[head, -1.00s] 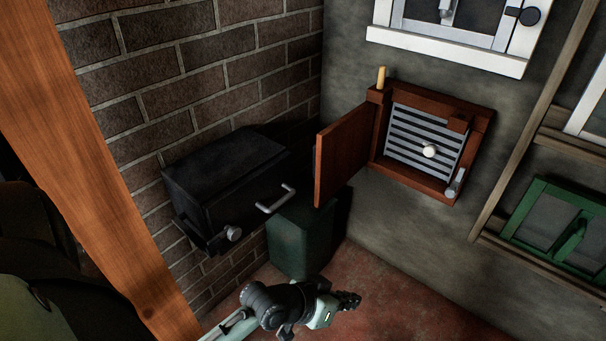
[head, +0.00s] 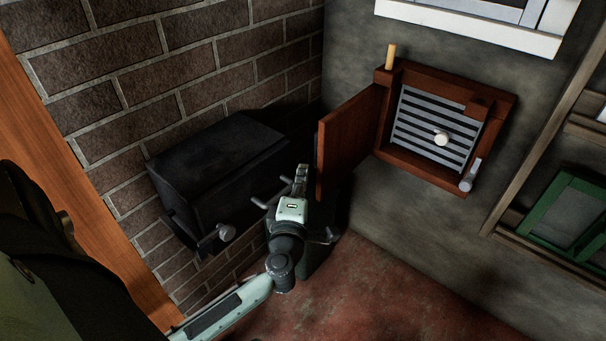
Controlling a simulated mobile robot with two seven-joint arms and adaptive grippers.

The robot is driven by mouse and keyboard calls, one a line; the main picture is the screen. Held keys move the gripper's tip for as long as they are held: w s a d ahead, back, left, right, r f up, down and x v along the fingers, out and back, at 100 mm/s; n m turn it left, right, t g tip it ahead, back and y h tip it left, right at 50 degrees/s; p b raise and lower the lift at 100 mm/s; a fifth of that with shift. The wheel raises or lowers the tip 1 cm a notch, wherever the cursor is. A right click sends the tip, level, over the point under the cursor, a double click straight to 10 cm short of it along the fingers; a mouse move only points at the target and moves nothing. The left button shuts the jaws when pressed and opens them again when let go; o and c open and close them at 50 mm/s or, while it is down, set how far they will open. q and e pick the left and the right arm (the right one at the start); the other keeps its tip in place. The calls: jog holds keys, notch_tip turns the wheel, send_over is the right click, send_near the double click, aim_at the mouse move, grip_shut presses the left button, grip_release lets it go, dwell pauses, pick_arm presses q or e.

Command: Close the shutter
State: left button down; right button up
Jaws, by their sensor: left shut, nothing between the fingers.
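The brown wooden shutter panel (head: 347,143) stands open, swung out to the left from its brown frame (head: 424,168) on the grey wall. A grey metal latch piece (head: 470,175) sits at the frame's lower right corner. My left gripper (head: 301,172) is shut and empty, pointing up the picture just left of the panel's free edge. I cannot tell whether it touches the panel. My right gripper is not in view.
A black box (head: 220,165) with a handle and knob is on the brick wall, close to the left of my gripper. A dark green block (head: 318,262) stands behind my wrist. A white-framed window (head: 470,25) is above, a green frame (head: 565,215) at right.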

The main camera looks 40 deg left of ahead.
pick_arm(q)
jog(key=x, duration=0.7)
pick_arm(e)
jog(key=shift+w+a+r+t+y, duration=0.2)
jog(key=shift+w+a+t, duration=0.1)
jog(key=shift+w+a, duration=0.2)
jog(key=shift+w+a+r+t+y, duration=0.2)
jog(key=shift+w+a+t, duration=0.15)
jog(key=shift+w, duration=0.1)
pick_arm(q)
jog(key=shift+d, duration=0.15)
